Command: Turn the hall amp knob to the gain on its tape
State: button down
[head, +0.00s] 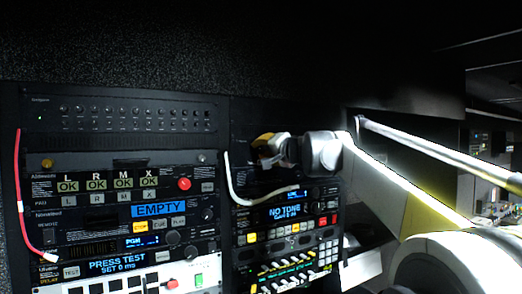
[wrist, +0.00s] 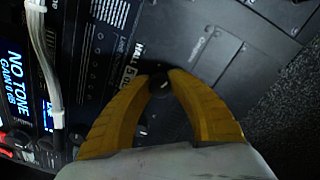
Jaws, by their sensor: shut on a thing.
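The dark round hall amp knob (wrist: 160,85) sits between my fingertips in the wrist view, with a small light pointer mark on its face. My gripper (wrist: 158,78) has yellow fingers shut on the knob from both sides. Lettering starting with "HALL" (wrist: 133,58) is on the panel left of the knob; its end is partly hidden by the left finger. In the head view my gripper (head: 262,143) is at the upper part of the right rack, and the knob is hidden there. A blue display (head: 286,212) below reads "NO TONE"; in the wrist view its second line appears to show gain 0 dB.
A white cable (head: 236,190) loops across the right rack just left of and below my gripper. A red cable (head: 18,185) hangs at the far left rack. Units with buttons and an "EMPTY" display (head: 159,210) fill the left rack. Blank dark panels (wrist: 215,55) lie right of the knob.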

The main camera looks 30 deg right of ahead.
jog(key=shift+n, duration=1)
jog(key=c, duration=1.2)
grip_release()
jog(key=shift+o, duration=0.2)
jog(key=s, duration=1.2)
jog(key=shift+r, duration=0.15)
